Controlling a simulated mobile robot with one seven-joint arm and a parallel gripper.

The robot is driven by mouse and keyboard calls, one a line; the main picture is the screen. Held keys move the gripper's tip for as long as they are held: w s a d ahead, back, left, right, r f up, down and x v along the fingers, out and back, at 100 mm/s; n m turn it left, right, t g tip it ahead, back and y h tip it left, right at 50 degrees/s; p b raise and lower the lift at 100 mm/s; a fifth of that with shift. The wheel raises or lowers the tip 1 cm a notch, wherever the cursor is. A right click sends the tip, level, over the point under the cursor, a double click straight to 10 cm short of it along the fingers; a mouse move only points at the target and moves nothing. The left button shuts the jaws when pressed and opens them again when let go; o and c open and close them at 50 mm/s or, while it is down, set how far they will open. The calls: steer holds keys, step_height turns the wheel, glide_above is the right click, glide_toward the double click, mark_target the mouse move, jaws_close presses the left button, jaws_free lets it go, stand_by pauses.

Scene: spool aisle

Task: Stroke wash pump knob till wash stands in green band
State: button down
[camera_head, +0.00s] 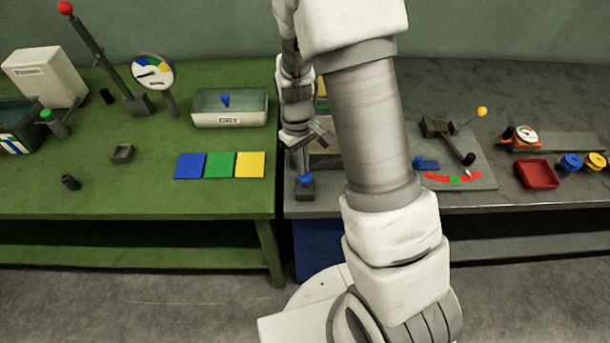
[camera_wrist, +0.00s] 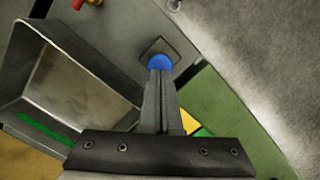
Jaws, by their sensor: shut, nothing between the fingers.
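The blue pump knob (camera_head: 304,181) stands on a small dark base at the front left of the grey bench. My gripper (camera_head: 302,170) is shut and empty, pointing down just above the knob. In the wrist view the shut fingertips (camera_wrist: 160,76) overlap the blue knob (camera_wrist: 160,62); I cannot tell whether they touch it. Beside it is an open metal tank (camera_wrist: 80,82) with a green band (camera_wrist: 45,130) low on its inner wall. In the head view my arm hides most of this tank. I cannot make out the wash level.
On the green bench (camera_head: 100,185) stand a tray marked DRY (camera_head: 228,120), a dial gauge (camera_head: 152,72), a red-topped lever (camera_head: 65,8) and coloured squares. Right of my arm are a yellow-tipped lever (camera_head: 481,112), a red tray (camera_head: 537,174) and blue and yellow spools.

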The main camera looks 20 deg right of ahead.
steer(key=shift+f+b, duration=1.3)
steer(key=shift+f, duration=0.25)
steer(key=shift+r, duration=0.2)
steer(key=shift+w+a+r+p, duration=0.25)
steer(key=shift+w+a+p, duration=0.05)
steer(key=shift+w, duration=0.4)
steer(key=shift+w+a+r+p, duration=0.25)
steer(key=shift+w+a, duration=0.05)
steer(key=shift+w, duration=0.4)
step_height(320, 180, up, 17)
steer(key=w, duration=0.1)
steer(key=shift+w+a+r+p, duration=0.25)
steer(key=shift+a+p, duration=0.1)
steer(key=shift+p, duration=0.1)
steer(key=shift+f, duration=0.1)
step_height(320, 180, down, 9)
steer(key=s+d+g, duration=0.1)
steer(key=s, duration=0.1)
steer(key=shift+s+g+h, duration=0.15)
steer(key=shift+g+h, duration=0.15)
